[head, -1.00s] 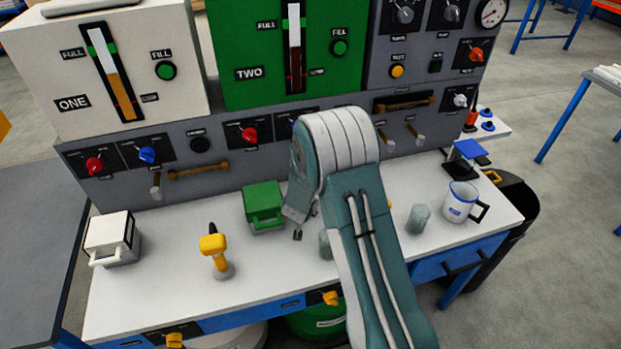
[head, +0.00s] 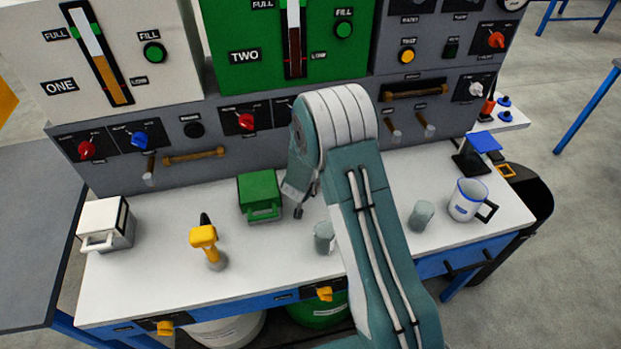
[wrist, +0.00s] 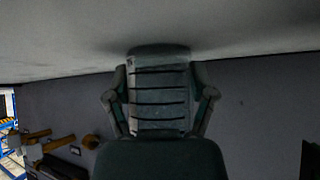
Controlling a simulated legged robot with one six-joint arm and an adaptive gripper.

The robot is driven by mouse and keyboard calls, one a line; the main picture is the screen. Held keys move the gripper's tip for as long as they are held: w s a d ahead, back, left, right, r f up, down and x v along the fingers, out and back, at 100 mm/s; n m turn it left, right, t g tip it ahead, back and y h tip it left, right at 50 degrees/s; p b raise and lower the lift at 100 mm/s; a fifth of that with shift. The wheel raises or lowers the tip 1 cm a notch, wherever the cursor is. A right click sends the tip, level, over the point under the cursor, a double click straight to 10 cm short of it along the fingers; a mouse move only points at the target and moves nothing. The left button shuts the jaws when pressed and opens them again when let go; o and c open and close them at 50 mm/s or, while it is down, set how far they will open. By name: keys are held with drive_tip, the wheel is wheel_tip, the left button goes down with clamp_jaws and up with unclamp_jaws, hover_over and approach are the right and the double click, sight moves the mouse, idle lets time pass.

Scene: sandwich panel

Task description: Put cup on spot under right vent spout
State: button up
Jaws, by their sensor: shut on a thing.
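My gripper (wrist: 160,95) is shut on a grey-green, dark-banded cup-like object (wrist: 160,90), with one finger on each side in the wrist view. Its far end lies close to the white surface; I cannot tell whether they touch. In the head view my gripper (head: 298,208) hangs above the counter, and my arm hides what it holds. A grey cup (head: 324,238) stands partly behind my arm. Another grey cup (head: 421,215) stands right of it. Two pale spouts (head: 394,132) (head: 426,125) project from the panel at right. The spot beneath them is not clearly visible.
On the white counter (head: 160,275) stand a white box (head: 105,226), a yellow-topped tool (head: 205,240), a green box (head: 260,196), a white mug with a blue rim (head: 466,200) and a blue-topped stand (head: 485,143).

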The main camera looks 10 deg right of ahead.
drive_tip(key=shift+a, duration=0.45)
drive_tip(key=o, duration=1.2)
drive_tip(key=shift+a, duration=0.4)
drive_tip(key=shift+c, duration=0.2)
drive_tip(key=shift+d, duration=0.75)
drive_tip(key=shift+s+a+r, duration=0.2)
drive_tip(key=shift+r, duration=0.05)
drive_tip(key=s+a+r+n+y, duration=0.1)
drive_tip(key=s+a+r+y, duration=0.1)
drive_tip(key=s+r, duration=0.5)
drive_tip(key=s+a+r+n+y, duration=0.15)
drive_tip(key=s+r, duration=0.25)
drive_tip(key=r, duration=0.7)
drive_tip(key=s+a+r+n+y, duration=0.1)
drive_tip(key=s+a+r+y, duration=0.15)
drive_tip(key=s+r, duration=0.4)
drive_tip(key=s+d+r+g+h, duration=0.1)
drive_tip(key=s+d+r, duration=0.2)
drive_tip(key=s, duration=0.6)
drive_tip(key=s+d+r+n+g+h, duration=0.1)
drive_tip(key=s+d+r, duration=0.2)
drive_tip(key=s, duration=0.6)
wheel_tip(320, 180, up, 2)
drive_tip(key=shift+g+h, duration=0.4)
